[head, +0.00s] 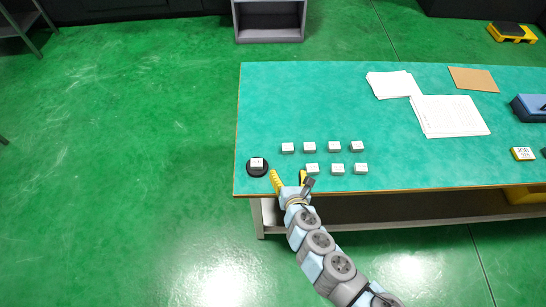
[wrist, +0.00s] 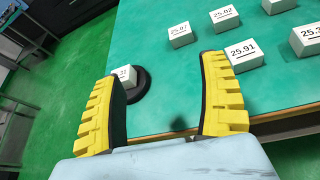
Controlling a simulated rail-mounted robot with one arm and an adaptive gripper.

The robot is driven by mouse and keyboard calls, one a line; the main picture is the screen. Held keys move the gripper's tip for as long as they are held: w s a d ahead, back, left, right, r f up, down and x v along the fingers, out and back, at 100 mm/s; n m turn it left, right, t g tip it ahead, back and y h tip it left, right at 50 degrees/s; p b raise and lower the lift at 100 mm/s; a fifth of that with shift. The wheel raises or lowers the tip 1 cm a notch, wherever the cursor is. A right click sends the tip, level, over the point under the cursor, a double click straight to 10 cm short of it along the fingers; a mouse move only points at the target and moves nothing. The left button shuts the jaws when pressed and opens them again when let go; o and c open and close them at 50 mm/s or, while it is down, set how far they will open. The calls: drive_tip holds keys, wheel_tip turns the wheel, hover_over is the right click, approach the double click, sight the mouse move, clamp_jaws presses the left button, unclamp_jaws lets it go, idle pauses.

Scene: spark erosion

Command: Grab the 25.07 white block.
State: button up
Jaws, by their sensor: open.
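The white block marked 25.07 (wrist: 180,36) stands on the teal table top in the wrist view, ahead of my gripper and apart from it. In the head view it appears to be the leftmost block (head: 288,148) of the back row, its label too small to read there. My gripper (head: 289,176) is open and empty at the table's front edge, nearer the front than that block.
A block marked 25.91 (wrist: 243,56) sits close beyond the right finger; one marked 25.02 (wrist: 223,20) is right of 25.07. Another block (head: 257,162) rests on a black disc (head: 257,173) at left. Papers (head: 450,116) lie further right.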

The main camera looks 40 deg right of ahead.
drive_tip(key=shift+s+d+f+n+g+h+b, duration=0.35)
drive_tip(key=shift+d+f+n+h, duration=0.15)
drive_tip(key=shift+d, duration=0.2)
drive_tip(key=shift+w+d+f, duration=0.2)
drive_tip(key=shift+w+d, duration=0.05)
drive_tip(key=shift+d, duration=0.15)
drive_tip(key=b, duration=0.3)
approach(288, 151)
drive_tip(key=w+d, duration=0.2)
drive_tip(key=w, duration=0.1)
drive_tip(key=shift+d+f, duration=0.15)
drive_tip(key=shift+x, duration=0.8)
drive_tip(key=shift+a+f+b+x, duration=0.15)
drive_tip(key=shift+b+x, duration=0.1)
drive_tip(key=shift+x, duration=0.5)
drive_tip(key=shift+f+b+x, duration=0.1)
drive_tip(key=shift+b+x, duration=0.15)
drive_tip(key=shift+x, duration=0.5)
drive_tip(key=shift+a+f+b+x, duration=0.15)
drive_tip(key=shift+b+x, duration=0.1)
drive_tip(key=shift+x, duration=1.5)
drive_tip(key=shift+d, duration=0.1)
drive_tip(key=c, duration=1.4)
